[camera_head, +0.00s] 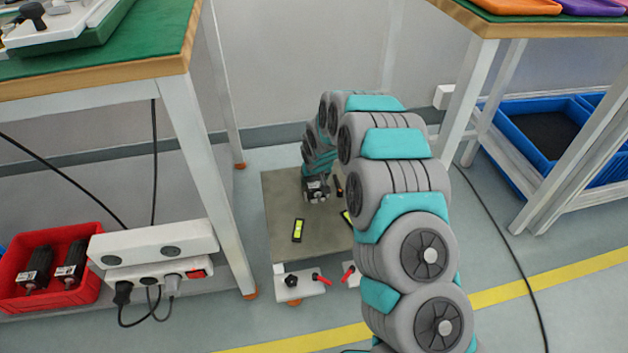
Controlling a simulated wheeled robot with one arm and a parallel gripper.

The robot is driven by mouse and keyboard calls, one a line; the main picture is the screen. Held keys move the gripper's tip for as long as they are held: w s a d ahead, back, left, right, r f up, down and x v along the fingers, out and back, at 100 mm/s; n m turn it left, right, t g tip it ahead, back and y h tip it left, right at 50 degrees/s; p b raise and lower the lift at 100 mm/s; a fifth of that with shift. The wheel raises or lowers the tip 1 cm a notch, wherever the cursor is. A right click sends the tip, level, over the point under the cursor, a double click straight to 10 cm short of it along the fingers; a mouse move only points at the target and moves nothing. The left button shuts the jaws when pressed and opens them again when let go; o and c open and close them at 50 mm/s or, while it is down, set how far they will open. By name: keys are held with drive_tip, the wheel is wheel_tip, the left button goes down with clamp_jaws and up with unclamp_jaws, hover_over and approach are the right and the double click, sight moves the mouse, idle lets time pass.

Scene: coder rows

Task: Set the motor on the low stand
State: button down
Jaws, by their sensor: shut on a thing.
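The low stand (282,225) is a grey-brown square plate on white feet, on the floor between two benches. My arm reaches over its right side. My gripper (316,196) is small and dark at the far end of the arm, over the back middle of the plate. It is shut on a dark thing, which I take to be the motor; their outlines merge. I cannot tell whether the motor touches the plate. Two yellow-green spirit levels lie on the plate, one (298,230) in clear view, the other partly behind my arm.
A red bin (60,300) with two dark motors stands at lower left beside white power strips (152,245). Red-handled clamps (318,279) sit at the stand's front. Bench legs flank the stand. A blue crate (545,135) is at right. Black cables hang on the left and lie on the right floor.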

sight(316, 182)
unclamp_jaws()
drive_tip(key=shift+r, duration=0.1)
drive_tip(key=shift+p+v, duration=0.35)
drive_tip(key=shift+v, duration=3.5)
